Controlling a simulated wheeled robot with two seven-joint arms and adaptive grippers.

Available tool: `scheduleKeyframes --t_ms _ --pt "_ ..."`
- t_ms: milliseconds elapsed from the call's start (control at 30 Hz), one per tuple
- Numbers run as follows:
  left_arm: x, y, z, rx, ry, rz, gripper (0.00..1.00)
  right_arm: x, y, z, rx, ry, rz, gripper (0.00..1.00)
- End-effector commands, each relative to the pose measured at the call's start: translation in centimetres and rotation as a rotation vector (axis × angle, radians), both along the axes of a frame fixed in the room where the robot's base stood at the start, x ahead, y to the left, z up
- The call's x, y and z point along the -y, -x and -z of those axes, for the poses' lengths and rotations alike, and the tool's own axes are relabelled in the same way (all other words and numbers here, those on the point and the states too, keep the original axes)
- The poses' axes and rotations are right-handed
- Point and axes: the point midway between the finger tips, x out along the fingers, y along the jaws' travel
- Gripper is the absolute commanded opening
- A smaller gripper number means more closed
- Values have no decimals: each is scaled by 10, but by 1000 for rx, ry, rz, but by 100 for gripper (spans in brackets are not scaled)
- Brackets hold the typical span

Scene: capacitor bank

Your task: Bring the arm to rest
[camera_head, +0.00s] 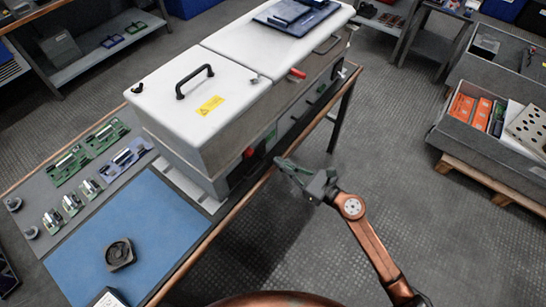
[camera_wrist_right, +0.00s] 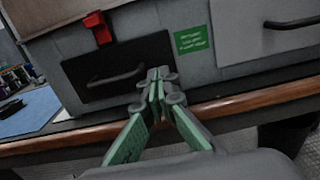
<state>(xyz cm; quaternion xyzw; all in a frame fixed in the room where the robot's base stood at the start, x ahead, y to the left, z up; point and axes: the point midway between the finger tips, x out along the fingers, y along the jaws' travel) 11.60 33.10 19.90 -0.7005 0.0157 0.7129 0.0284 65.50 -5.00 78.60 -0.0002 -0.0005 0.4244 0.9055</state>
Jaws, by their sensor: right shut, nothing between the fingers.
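My right gripper (camera_head: 284,166) is at the front of the white-lidded machine (camera_head: 200,103), beside the bench's wooden edge. Its fingers are shut with nothing between them. In the right wrist view the closed fingertips (camera_wrist_right: 158,82) show in front of a black panel with a bar handle (camera_wrist_right: 118,77). I cannot tell whether they touch it. The copper right arm (camera_head: 372,245) reaches in from the lower right. My left gripper is not in view.
A blue mat (camera_head: 130,235) with a dark round part (camera_head: 118,254) and several green circuit boards (camera_head: 68,165) lie left of the machine. A red latch (camera_wrist_right: 99,28) sits above the black panel. Grey bins (camera_head: 480,150) stand at right. Open floor (camera_head: 390,160) lies between.

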Motion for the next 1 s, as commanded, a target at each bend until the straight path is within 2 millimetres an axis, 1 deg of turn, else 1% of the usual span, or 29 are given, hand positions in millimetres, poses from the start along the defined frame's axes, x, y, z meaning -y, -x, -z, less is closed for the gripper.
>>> scheduleKeyframes --t_ms 33,100,200,300,500,733,833,867,933,967,1000 --pt "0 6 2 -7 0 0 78 9 10 -1 -1 -1 0 0" --pt "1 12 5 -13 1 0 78 23 20 -1 -1 0 0 0" --pt "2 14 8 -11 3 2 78 39 33 -1 -2 -1 1 0" --pt "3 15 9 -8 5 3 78 52 44 -1 -1 0 1 0" --pt "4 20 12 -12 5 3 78 65 55 -1 0 -1 0 0" --pt "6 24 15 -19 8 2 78 66 56 -1 1 -1 -2 0" --pt "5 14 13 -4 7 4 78 69 54 2 -20 -22 12 0" --pt "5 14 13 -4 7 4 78 73 52 4 -41 -43 27 0" --pt "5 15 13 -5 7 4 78 88 45 17 -128 -140 88 0" --pt "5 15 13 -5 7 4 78 97 41 25 -179 -193 124 0" --pt "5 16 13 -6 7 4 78 112 35 39 -259 -282 182 0"
